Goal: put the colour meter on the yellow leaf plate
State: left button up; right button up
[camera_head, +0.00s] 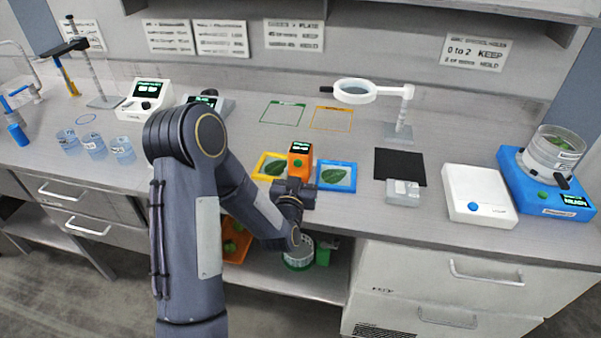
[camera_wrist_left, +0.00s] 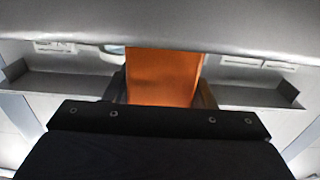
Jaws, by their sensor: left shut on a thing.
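The colour meter (camera_head: 300,158) is a small orange block with a dark, green-lit display on top. My left gripper (camera_head: 294,184) is shut on it. In the left wrist view the meter's orange body (camera_wrist_left: 163,76) stands between the fingers. The yellow leaf plate (camera_head: 259,172) is a yellow-framed plate with a green leaf, on the bench left of the meter. In the head view the meter overlaps the plate's right side; I cannot tell whether it touches the plate or the bench. My right gripper is not in view.
A blue-framed leaf plate (camera_head: 345,178) lies close to the right of the meter. Behind are a green outline (camera_head: 283,112) and an orange outline (camera_head: 332,118). A black mat (camera_head: 400,167), magnifier stand (camera_head: 398,132) and white box (camera_head: 478,190) are further right. Beakers (camera_head: 95,146) stand left.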

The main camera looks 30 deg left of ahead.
pick_arm(q)
jog(key=shift+f, duration=0.2)
jog(key=o, duration=1.1)
jog(key=shift+c, duration=0.2)
jog(key=shift+r, duration=0.1)
